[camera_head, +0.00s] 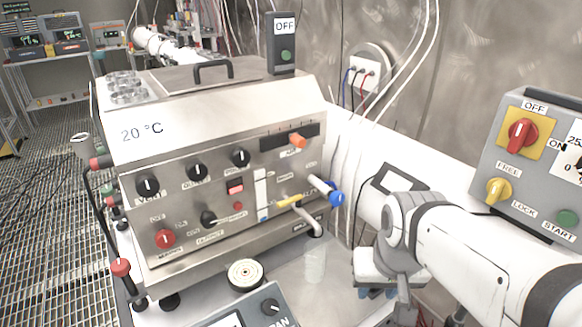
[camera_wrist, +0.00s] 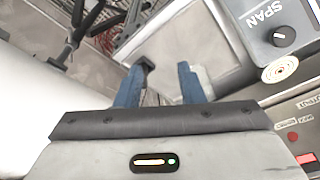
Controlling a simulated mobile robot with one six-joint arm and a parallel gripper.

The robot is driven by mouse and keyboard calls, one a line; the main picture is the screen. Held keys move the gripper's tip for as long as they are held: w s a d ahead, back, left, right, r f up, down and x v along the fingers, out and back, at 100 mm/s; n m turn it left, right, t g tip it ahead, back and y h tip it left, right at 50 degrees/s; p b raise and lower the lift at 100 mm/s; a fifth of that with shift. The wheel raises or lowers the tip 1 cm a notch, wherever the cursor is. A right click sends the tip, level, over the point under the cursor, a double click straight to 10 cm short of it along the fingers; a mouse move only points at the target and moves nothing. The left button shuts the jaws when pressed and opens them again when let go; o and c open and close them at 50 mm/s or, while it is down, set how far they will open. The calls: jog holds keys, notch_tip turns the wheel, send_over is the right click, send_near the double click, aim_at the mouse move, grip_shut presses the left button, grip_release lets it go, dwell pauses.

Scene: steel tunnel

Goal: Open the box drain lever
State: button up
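The steel box (camera_head: 225,160) stands at the middle of the head view, its front panel full of knobs and labels. Low on the panel's right side is a yellow lever (camera_head: 289,201), lying roughly level above a metal spout (camera_head: 308,222). A lever with a blue round end (camera_head: 335,198) is just right of it. The labels there are too small to read, so I cannot tell which is the drain lever. My gripper (camera_wrist: 165,66) is open and empty in the wrist view, its two blue fingers apart. In the head view it is right of and below the levers, mostly hidden.
A clear beaker (camera_head: 314,263) stands below the spout. A device with a SPAN knob (camera_head: 270,305) is in front of the box; the knob also shows in the wrist view (camera_wrist: 283,34). A control box (camera_head: 540,165) is at right. White hoses hang behind.

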jog(key=w+a+r+m+p, duration=0.2)
jog(key=w+a+r+m, duration=0.15)
jog(key=w, duration=0.25)
jog(key=w+a+r+m+p, duration=0.2)
jog(key=w+a+r, duration=0.15)
jog(key=w, duration=0.25)
jog(key=m+y+p, duration=0.1)
jog(key=m+p, duration=0.3)
jog(key=m, duration=0.1)
send_near(286, 201)
jog(key=f, duration=0.1)
jog(key=shift+g, duration=0.4)
jog(key=f, duration=0.2)
jog(key=w+f, duration=0.1)
jog(key=f, duration=0.1)
jog(key=w+a+f, duration=0.1)
jog(key=f, duration=0.1)
jog(key=shift+f, duration=0.4)
jog(key=shift+c, duration=0.3)
grip_shut()
jog(key=shift+d, duration=0.15)
